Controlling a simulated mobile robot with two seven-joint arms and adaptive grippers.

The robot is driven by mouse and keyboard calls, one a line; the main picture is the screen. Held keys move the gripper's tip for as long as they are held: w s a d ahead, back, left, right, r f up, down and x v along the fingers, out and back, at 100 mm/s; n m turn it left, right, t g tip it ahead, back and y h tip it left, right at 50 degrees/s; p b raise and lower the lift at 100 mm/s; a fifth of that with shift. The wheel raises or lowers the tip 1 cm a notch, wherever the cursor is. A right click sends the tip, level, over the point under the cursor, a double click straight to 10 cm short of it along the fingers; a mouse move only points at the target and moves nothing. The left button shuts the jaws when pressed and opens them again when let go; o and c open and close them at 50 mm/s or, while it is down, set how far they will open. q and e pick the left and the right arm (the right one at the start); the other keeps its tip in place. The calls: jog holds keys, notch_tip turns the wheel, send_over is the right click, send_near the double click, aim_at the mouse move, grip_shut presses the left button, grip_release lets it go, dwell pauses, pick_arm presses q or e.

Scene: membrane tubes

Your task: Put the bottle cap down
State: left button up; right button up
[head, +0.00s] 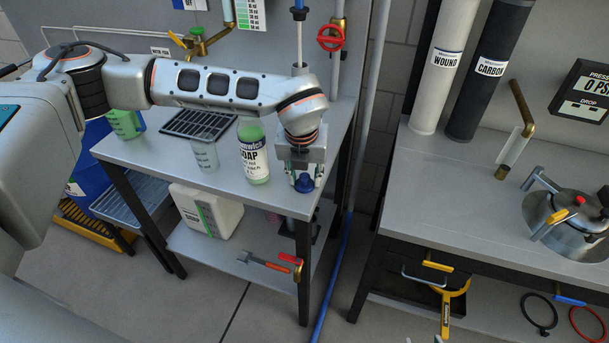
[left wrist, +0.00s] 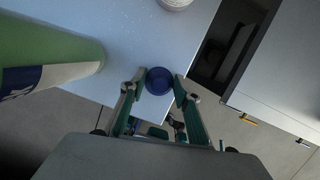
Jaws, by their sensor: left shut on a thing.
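The bottle cap (head: 304,184) is small and blue. My left gripper (head: 304,174) points down over the right end of the grey work table (head: 215,180) and is shut on the cap. In the left wrist view the cap (left wrist: 159,81) sits between the two fingertips (left wrist: 157,88), close to the table's edge. The cap is at or just above the tabletop; I cannot tell if it touches. The green soap bottle (head: 257,163) stands upright just left of the gripper, and no cap shows on it. My right gripper is not in view.
A clear beaker (head: 205,155), a black drain rack (head: 201,124) and a green jug (head: 125,124) stand on the table to the left. A blue hose (head: 344,240) runs down past its right side. A second counter (head: 460,190) stands across a gap.

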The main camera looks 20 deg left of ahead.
pick_arm(q)
jog(key=o, duration=0.7)
jog(key=shift+f, duration=0.15)
jog(key=shift+r, duration=0.35)
jog(key=v, duration=1.1)
jog(key=shift+s+r, duration=0.1)
jog(key=shift+r, duration=0.25)
